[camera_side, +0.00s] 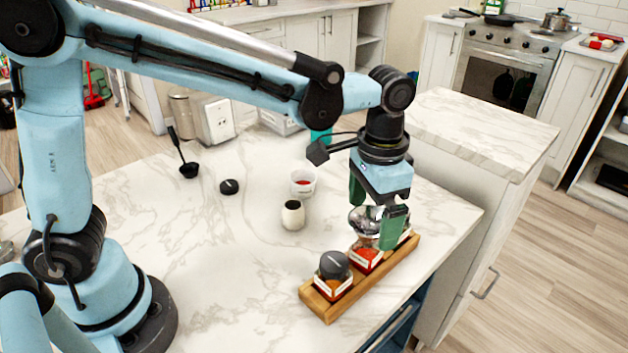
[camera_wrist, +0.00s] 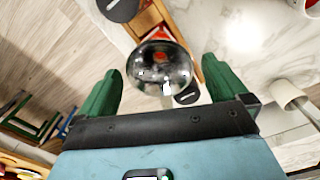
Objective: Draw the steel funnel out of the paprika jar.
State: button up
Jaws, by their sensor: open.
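The steel funnel (camera_side: 361,219) sits mouth up in the paprika jar (camera_side: 367,259), a square glass jar with red powder and a pale label. The jar stands in a wooden rack (camera_side: 330,313). My gripper (camera_side: 375,222) is open above the rack, its green fingers on either side of the funnel's bowl. In the wrist view the shiny round bowl (camera_wrist: 160,72) lies between the two spread fingers (camera_wrist: 160,64), with a gap visible at each side. A reddish spot shows in the bowl's middle. The funnel's spout is hidden.
A dark-lidded jar (camera_side: 333,272) stands in the rack's near end; another jar is partly hidden behind my gripper. A white cup with red contents (camera_side: 303,184), a cream pot (camera_side: 293,215), a black lid (camera_side: 229,187) and a black scoop (camera_side: 188,169) stand left on the marble counter.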

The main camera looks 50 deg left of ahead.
jog(key=shift+f, duration=1.1)
jog(key=c, duration=1.3)
jog(key=shift+r, duration=3)
jog(key=shift+c, duration=0.2)
